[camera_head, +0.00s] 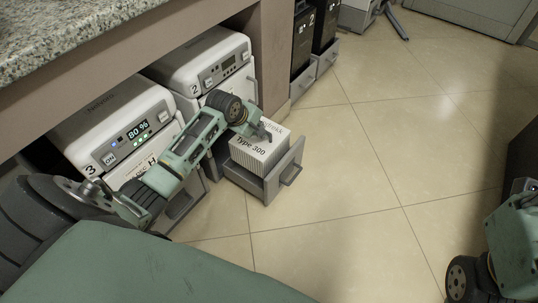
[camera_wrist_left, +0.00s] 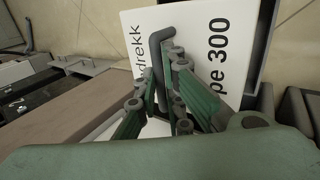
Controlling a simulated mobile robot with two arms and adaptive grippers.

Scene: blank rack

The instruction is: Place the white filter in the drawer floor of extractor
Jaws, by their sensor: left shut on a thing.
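The white filter (camera_head: 258,152), a ribbed box marked "Type 300", is upright at the open grey drawer (camera_head: 271,188) of extractor 2 (camera_head: 203,64). Its lower part is behind the drawer's walls, and I cannot tell whether it touches the drawer floor. My left gripper (camera_head: 260,131) is over the filter's top, shut on its dark handle. In the left wrist view the green fingers (camera_wrist_left: 168,98) close around the handle on the filter's lettered top (camera_wrist_left: 203,30). My right gripper is out of view; only part of my right arm shows at lower right.
Extractor 3 (camera_head: 113,120), with a lit "80 %" display, stands to the left under the granite counter (camera_head: 70,30). Black units (camera_head: 303,40) with grey drawers stand beyond the counter's end panel. The tiled floor (camera_head: 370,150) right of the drawer is clear.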

